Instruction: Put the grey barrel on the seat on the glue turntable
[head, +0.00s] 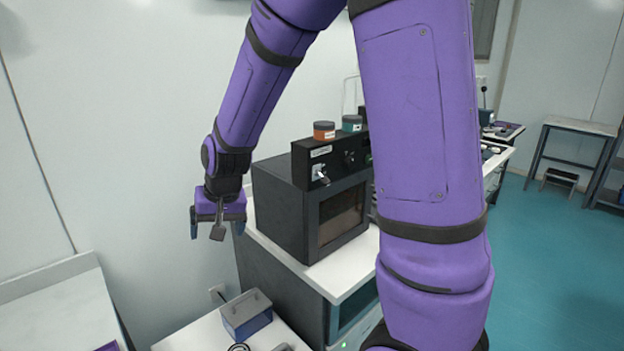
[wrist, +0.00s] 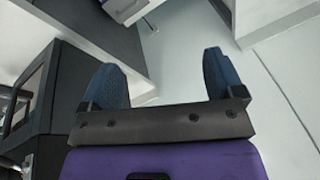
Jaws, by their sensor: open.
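My gripper (head: 217,227) hangs in the air at the left in the head view, left of a dark oven-like box and above the low white surfaces. Its two blue fingers are apart with nothing between them, as the wrist view (wrist: 163,78) also shows. I cannot make out the grey barrel, the seat or the glue turntable in either view. My own arm hides much of the middle of the head view.
The dark box (head: 282,217) stands on a white-topped cabinet (head: 352,272). Two jars, orange (head: 324,130) and teal (head: 352,123), sit above it. A blue-grey case (head: 246,312) lies on a low white table (head: 205,335). Open teal floor (head: 540,260) is at right.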

